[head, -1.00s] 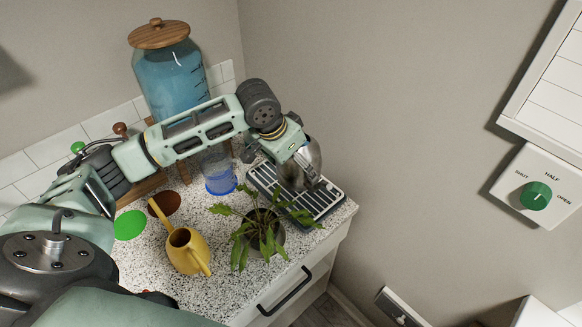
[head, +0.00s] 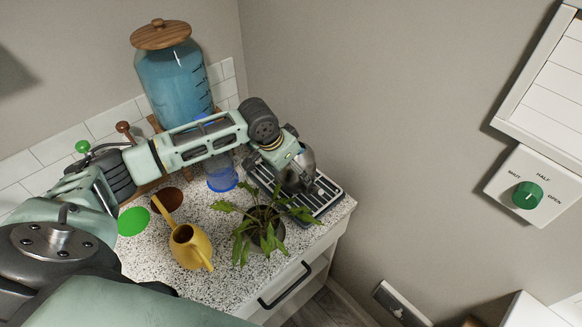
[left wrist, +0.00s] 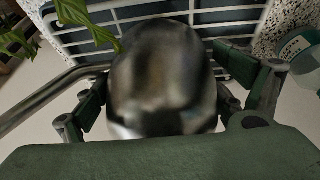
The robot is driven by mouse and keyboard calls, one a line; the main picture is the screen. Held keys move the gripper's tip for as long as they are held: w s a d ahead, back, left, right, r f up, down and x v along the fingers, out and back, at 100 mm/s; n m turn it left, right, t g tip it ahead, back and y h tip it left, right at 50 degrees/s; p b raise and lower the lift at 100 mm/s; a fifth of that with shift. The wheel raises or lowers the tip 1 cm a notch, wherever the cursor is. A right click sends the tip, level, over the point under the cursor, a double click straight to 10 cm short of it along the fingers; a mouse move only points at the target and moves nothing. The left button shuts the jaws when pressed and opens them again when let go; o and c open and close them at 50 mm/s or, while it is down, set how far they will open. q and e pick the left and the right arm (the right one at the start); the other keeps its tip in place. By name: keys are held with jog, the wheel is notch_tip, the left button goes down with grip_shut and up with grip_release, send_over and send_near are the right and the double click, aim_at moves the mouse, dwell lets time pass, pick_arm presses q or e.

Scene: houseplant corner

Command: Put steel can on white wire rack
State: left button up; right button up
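The steel can (head: 307,160) is shiny and rounded and is over the back part of the white wire rack (head: 328,191). The rack has pale bars above a dark base. My left gripper (head: 297,172) is around the can, partly hiding it. In the left wrist view the can (left wrist: 163,75) is between the two fingers, which appear to press on its sides, with rack bars (left wrist: 225,14) behind it. Whether the can's underside touches the bars is hidden. My right gripper is not in view.
A potted plant (head: 266,232) stands close in front of the rack, its leaves reaching over the rack's edge. A wall is behind the rack.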

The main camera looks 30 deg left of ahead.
pick_arm(q)
jog(key=shift+o, duration=1.2)
jog(key=shift+r, duration=0.15)
jog(key=shift+s+r, duration=0.1)
jog(key=shift+r, duration=0.15)
jog(key=b+v, duration=0.2)
jog(key=v, duration=0.9)
jog(key=shift+r, duration=0.2)
jog(key=shift+s+f, duration=0.1)
jog(key=shift+s, duration=0.05)
